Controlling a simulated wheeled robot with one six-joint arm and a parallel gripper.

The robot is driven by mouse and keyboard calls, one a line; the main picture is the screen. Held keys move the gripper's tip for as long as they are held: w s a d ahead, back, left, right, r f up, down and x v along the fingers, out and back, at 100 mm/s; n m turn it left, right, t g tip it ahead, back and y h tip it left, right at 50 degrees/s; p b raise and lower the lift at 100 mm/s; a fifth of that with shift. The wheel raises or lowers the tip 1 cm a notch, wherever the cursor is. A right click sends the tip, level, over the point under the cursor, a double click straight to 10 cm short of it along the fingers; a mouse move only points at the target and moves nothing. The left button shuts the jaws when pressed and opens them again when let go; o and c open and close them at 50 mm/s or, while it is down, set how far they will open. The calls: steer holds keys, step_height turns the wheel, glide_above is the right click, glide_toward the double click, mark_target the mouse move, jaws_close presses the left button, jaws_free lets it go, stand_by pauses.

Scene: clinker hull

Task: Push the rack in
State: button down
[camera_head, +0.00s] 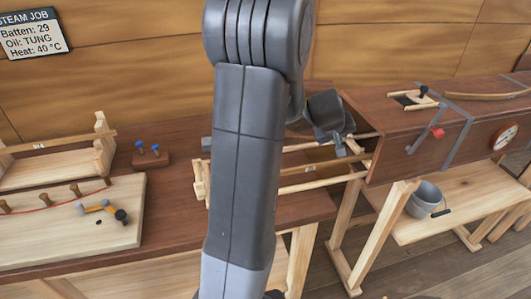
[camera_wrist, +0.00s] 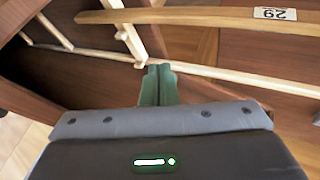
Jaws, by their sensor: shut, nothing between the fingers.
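The rack (camera_head: 322,184) is a pale wooden frame of long rails. It sticks out to the left from the open end of the brown steam box (camera_head: 395,150), over the bench. In the wrist view the rack's rail (camera_wrist: 235,77) runs across, with the box mouth (camera_wrist: 20,65) at the left. A curved batten labelled 29 (camera_wrist: 200,16) lies along the rack. My gripper (camera_head: 343,148) is shut and empty, just outside the box mouth. In the wrist view its fingertips (camera_wrist: 159,70) are close to a rack crosspiece (camera_wrist: 130,42); I cannot tell whether they touch. My arm hides part of the rack.
A sign (camera_head: 32,35) reads batten 29, oil TUNG, heat 40 °C. A bending board (camera_head: 70,225) with pegs and a wooden cradle (camera_head: 60,160) stand at the left. A bucket (camera_head: 424,200) stands below.

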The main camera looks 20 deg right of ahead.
steer(key=w+a+n+g+y, duration=0.1)
steer(key=w+a+n, duration=0.35)
steer(key=a, duration=0.55)
steer(key=w+a+n+g+y, duration=0.1)
steer(key=w+a+n, duration=0.35)
steer(key=a, duration=0.55)
steer(key=s+a+r+n+g, duration=0.1)
steer(key=s+a+n+g, duration=0.2)
steer(key=a+n, duration=1.25)
step_height(320, 180, down, 9)
steer(key=d+m+p, duration=0.2)
steer(key=m, duration=0.3)
steer(key=shift+s+d+h, duration=0.15)
steer(key=shift+d+h, duration=0.05)
steer(key=shift+h, duration=0.1)
steer(key=shift+d+r, duration=0.1)
